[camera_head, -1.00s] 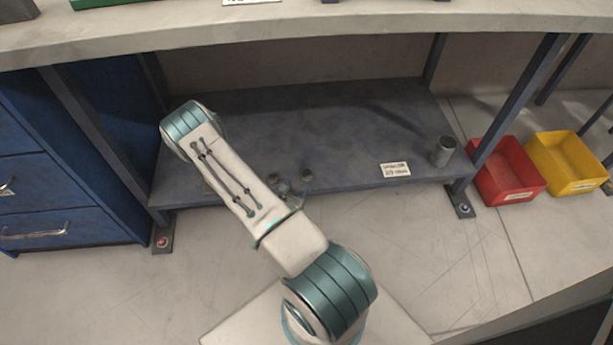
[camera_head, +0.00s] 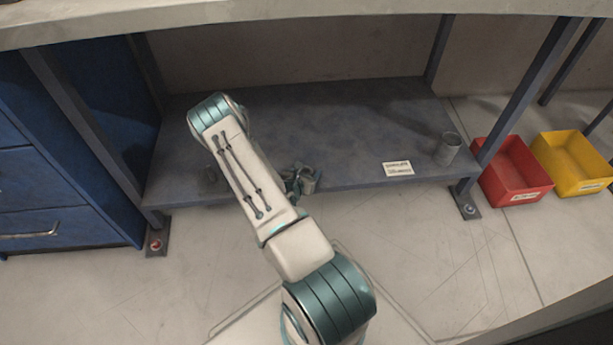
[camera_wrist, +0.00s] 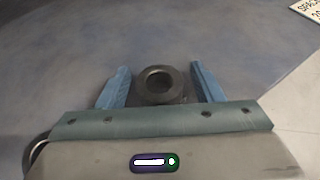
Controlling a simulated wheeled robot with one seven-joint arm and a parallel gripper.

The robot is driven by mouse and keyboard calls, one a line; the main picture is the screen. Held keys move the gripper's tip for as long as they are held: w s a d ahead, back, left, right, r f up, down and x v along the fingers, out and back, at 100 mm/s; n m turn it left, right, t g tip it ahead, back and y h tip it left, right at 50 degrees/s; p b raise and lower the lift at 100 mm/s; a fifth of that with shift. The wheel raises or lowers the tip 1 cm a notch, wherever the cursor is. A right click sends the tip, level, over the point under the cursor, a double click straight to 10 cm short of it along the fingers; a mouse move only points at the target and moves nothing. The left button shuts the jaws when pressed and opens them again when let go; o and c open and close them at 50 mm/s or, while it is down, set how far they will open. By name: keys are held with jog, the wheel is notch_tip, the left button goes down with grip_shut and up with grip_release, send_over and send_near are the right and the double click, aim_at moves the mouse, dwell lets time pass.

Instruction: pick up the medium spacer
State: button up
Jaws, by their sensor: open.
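A dark grey ring-shaped spacer (camera_wrist: 160,98) stands on the lower shelf, its round hole facing up in the wrist view. My gripper (camera_wrist: 160,67) is open, with one blue finger on each side of this spacer and a visible gap on both sides. In the head view my gripper (camera_head: 302,180) is low at the shelf's front edge, and it and the arm mostly hide that spacer. Another dark spacer (camera_head: 210,173) stands left of my arm; part of a ring (camera_wrist: 35,150) shows at the wrist view's lower left. I cannot tell by label which one is medium.
A larger grey cylinder (camera_head: 448,148) stands at the shelf's right end, beside a white label (camera_head: 397,168). A bench top overhangs the shelf (camera_head: 350,120). Red (camera_head: 512,170) and yellow (camera_head: 572,165) bins sit on the floor at right; blue drawers (camera_head: 60,190) stand at left.

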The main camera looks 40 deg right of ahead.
jog(key=shift+r, duration=0.1)
jog(key=c, duration=1.2)
